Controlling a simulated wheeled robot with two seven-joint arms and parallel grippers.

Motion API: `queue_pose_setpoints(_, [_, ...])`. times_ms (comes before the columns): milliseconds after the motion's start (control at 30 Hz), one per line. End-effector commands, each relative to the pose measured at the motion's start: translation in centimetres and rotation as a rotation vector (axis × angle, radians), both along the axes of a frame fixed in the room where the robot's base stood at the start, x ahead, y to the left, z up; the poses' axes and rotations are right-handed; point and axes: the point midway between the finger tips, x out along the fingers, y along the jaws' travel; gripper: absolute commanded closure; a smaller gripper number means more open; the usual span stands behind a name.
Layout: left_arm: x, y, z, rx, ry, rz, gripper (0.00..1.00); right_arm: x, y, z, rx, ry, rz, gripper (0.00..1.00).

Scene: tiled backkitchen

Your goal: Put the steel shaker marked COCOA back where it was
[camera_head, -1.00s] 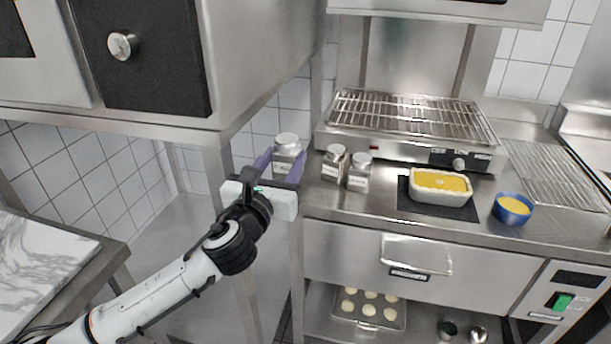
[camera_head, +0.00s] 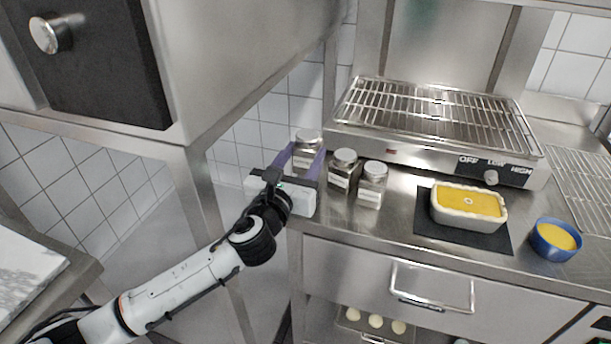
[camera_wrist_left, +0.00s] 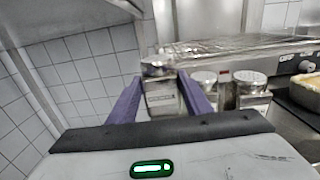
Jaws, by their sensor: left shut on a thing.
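My left gripper (camera_head: 300,163) has its two purple fingers shut on a steel shaker (camera_head: 307,149) with a domed lid. It holds this shaker upright at the left end of the steel counter (camera_head: 400,228). I cannot tell whether its base touches the counter. In the left wrist view the shaker (camera_wrist_left: 160,92) stands between the fingers; its label is too small to read. Two similar shakers, a middle one (camera_head: 343,170) and a right one (camera_head: 371,184), stand on the counter just right of the gripper. Their labels are also unreadable. My right gripper is not in view.
A grill (camera_head: 435,125) with a wire rack stands behind the shakers. A dish of yellow food (camera_head: 469,202) on a dark mat (camera_head: 430,226) and a blue bowl (camera_head: 555,240) are to the right. A steel cabinet (camera_head: 235,60) overhangs at the left.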

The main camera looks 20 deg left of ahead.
Motion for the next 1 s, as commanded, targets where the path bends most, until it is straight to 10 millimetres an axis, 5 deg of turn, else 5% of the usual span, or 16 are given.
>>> queue_pose_setpoints(333, [0.0,0.0,-4.3,-0.001,-0.001,0.002,0.81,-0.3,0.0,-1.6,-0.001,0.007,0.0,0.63])
queue_pose_setpoints(767, [0.0,0.0,-5.0,0.0,-0.003,0.001,0.81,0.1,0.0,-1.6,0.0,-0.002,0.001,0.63])
queue_pose_setpoints(800, [0.0,0.0,-5.0,0.0,-0.001,0.001,0.5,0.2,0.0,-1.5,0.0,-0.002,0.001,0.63])
queue_pose_setpoints(900, [0.0,0.0,-5.0,0.0,-0.001,0.001,0.36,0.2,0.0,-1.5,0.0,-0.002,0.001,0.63])
queue_pose_setpoints(1000, [0.0,0.0,-5.0,-0.001,-0.001,0.001,0.36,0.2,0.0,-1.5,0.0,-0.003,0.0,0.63])
